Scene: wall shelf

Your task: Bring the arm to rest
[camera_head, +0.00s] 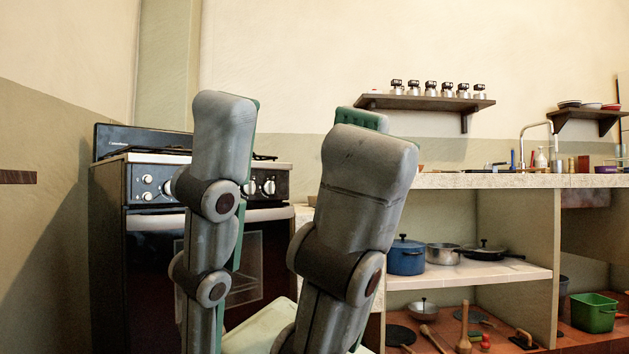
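My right gripper (292,140) fills the middle foreground, close to the camera. Its thick grey fingers point up, with green pads showing along their edges. The fingers stand apart, with nothing held between them, so it is open. Part of another finger shows only as a green tip behind the right-hand finger. The rest of my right arm is out of view below. My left gripper is not in view.
A black stove (150,195) stands behind the gripper at the left. A stone counter (480,180) with open shelves is at the right; a blue pot (406,258) sits there. A wall shelf (425,103) holds several jars. A green bin (593,314) is lower right.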

